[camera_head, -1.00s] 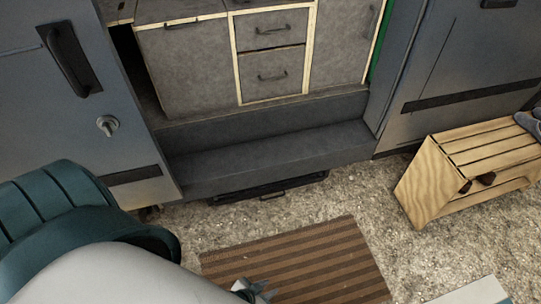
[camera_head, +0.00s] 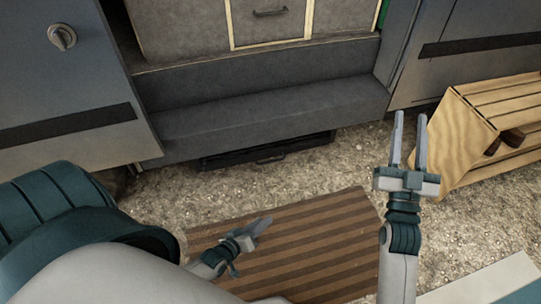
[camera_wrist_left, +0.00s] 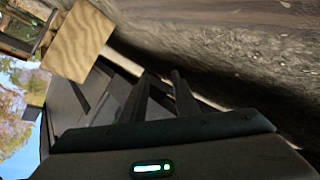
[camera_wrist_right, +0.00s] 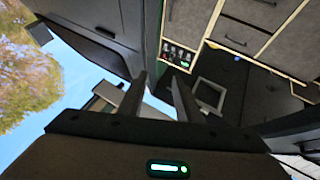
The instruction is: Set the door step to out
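The door step (camera_head: 290,146) is a dark flat panel tucked under the grey sill of the van's doorway in the head view. A small handle (camera_head: 270,159) shows on its front edge. My left gripper (camera_head: 264,226) is over the striped mat, in front of the step and apart from it. Its two fingers stand apart and empty in the left wrist view (camera_wrist_left: 163,90). My right gripper (camera_head: 410,125) is raised to the right of the step, fingers pointing away from me. It is open and empty, also in the right wrist view (camera_wrist_right: 160,92).
A brown striped mat (camera_head: 330,225) lies on gravel in front of the step. An open van door (camera_head: 60,90) is at the left. Gravel between step and mat is clear.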

